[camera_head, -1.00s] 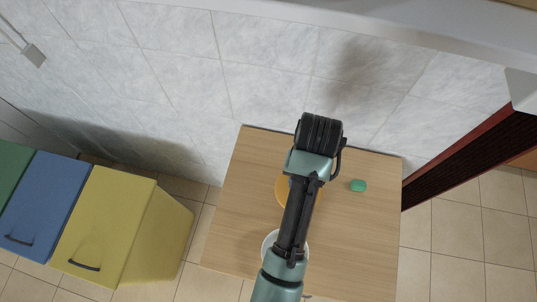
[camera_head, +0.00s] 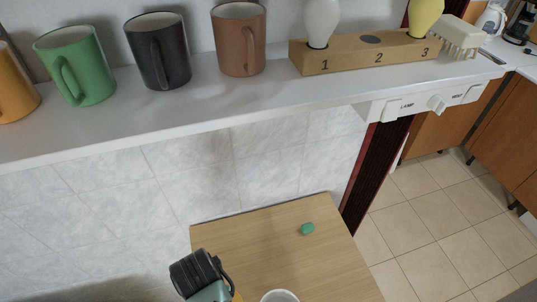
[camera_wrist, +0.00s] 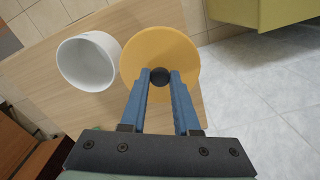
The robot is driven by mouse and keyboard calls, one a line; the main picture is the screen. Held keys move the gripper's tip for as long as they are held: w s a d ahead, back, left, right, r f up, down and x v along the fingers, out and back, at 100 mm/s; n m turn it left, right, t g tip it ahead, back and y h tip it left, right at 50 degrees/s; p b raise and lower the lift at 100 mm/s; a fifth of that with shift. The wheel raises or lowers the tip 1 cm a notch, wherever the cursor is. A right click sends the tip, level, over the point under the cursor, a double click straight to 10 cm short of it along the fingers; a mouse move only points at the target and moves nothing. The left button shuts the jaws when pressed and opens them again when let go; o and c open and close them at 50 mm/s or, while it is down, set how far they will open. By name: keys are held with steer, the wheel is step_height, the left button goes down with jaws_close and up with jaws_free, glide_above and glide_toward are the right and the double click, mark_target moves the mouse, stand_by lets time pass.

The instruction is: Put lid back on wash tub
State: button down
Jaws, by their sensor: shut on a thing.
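The lid (camera_wrist: 165,45) is a round, flat orange disc with a black knob (camera_wrist: 160,77). My gripper (camera_wrist: 160,80) is shut on the knob, with its blue fingers on either side in the wrist view. The wash tub (camera_wrist: 88,62) is a white, open, round bowl on the wooden table, beside the lid. In the head view only the tub's rim (camera_head: 280,296) shows at the bottom edge, and my wrist hides most of the lid. I cannot tell whether the lid touches the table.
A small green block (camera_head: 307,229) lies on the table (camera_head: 260,235), which is otherwise largely clear. Above and behind it, a white shelf (camera_head: 200,105) holds several mugs and a numbered wooden bulb stand (camera_head: 365,52). A yellow cabinet (camera_wrist: 262,12) shows in the wrist view.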

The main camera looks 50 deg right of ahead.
steer(key=s+d+r+m+p, duration=0.3)
steer(key=s+d+m+p, duration=0.65)
steer(key=m, duration=0.95)
step_height(320, 180, down, 6)
steer(key=m+b, duration=0.1)
steer(key=b, duration=0.5)
steer(key=shift+d+f, duration=0.2)
steer(key=shift+d, duration=0.05)
stand_by(0.4)
steer(key=shift+f+p, duration=0.15)
steer(key=shift+p, duration=0.4)
stand_by(1.3)
steer(key=shift+c, duration=0.5)
jaws_free()
